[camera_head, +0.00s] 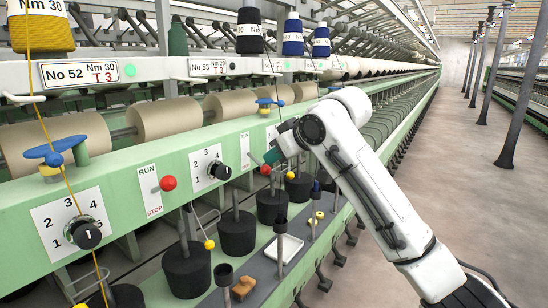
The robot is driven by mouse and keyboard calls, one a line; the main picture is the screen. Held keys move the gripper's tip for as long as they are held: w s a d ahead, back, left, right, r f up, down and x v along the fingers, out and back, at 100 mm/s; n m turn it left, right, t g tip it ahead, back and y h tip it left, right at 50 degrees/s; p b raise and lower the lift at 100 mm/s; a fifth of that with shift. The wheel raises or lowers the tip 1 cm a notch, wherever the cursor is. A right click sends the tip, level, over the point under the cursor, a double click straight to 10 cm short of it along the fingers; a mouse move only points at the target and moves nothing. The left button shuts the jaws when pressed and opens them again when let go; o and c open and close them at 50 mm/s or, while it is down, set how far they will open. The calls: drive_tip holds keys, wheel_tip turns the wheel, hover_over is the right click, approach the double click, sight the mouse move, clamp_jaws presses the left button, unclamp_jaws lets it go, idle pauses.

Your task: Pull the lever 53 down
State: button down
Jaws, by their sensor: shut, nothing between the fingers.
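A lever with a red ball knob (265,169) stands at the second RUN/STOP plate (244,151), right beside the tip of my gripper. My gripper (270,158) is shut and empty, reaching in from the right against the green rail. I cannot tell whether it touches the knob. Another red-knobbed lever (168,183) sits nearer, beside the first RUN/STOP plate (150,191). A sign reading No 52 (86,73) hangs at the left.
Numbered rotary dials (88,235) and blue-topped parts (55,158) stick out from the green rail (115,178). Below are dark cylinders (186,270), a grey shelf with a white tray (278,250) and an orange-brown block (243,288). The aisle floor (455,200) at right is clear.

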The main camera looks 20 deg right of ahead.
drive_tip(key=shift+r, duration=0.15)
drive_tip(key=shift+r+p, duration=0.75)
drive_tip(key=shift+p, duration=0.15)
drive_tip(key=shift+r, duration=0.1)
